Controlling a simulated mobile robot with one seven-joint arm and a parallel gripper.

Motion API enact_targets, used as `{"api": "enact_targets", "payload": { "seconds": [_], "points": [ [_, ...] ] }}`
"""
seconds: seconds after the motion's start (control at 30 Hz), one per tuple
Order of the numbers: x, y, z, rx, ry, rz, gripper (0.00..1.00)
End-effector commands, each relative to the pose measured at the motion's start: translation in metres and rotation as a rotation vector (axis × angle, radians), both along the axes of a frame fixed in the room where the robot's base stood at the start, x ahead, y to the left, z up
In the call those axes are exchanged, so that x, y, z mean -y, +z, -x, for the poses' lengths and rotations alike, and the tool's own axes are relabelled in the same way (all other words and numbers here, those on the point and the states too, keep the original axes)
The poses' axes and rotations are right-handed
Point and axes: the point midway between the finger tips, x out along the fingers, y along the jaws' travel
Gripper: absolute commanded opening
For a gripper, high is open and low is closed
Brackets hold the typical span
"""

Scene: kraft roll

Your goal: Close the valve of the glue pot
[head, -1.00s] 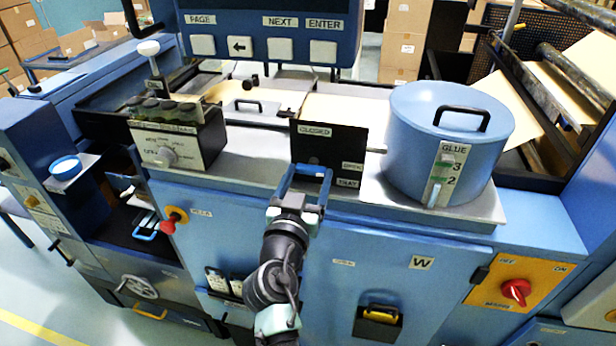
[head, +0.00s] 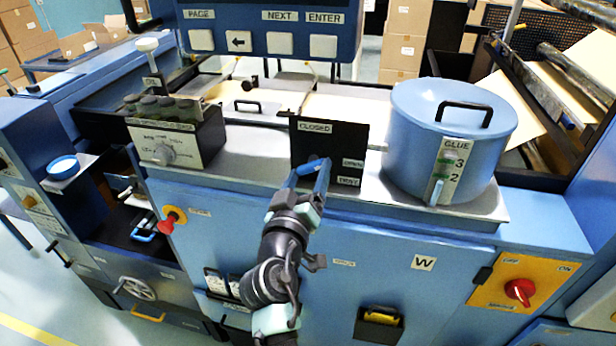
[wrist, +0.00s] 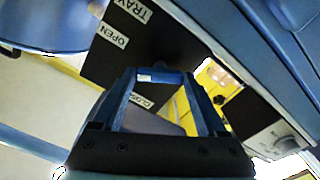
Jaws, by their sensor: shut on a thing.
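The glue pot (head: 408,150) is a blue lidded drum with a black handle, standing on the machine's grey ledge at the right. To its left stands the valve's black plate (head: 341,148), lettered CLOSED at its top left, OPEN at its right and another label below. My gripper (head: 312,168) is at the plate's lower left, its blue fingers in front of it. The wrist view shows the fingers (wrist: 162,80) against the plate (wrist: 150,48), shut on the valve handle.
A red switch (head: 519,292) is at the lower right and a red knob (head: 172,220) at the left. The ledge between plate and box is clear.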

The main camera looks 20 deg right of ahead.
Motion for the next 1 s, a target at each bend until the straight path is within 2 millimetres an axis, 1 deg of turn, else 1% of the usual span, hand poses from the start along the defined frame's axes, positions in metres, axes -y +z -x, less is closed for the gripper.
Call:
{"api": "enact_targets", "payload": {
  "seconds": [0.7,1.0],
  "points": [
    [-0.0002,0.0008,0.0000,-0.380,0.001,0.562,0.19],
    [-0.0001,0.0007,0.0001,-0.508,0.000,0.749,0.19]
  ]
}}
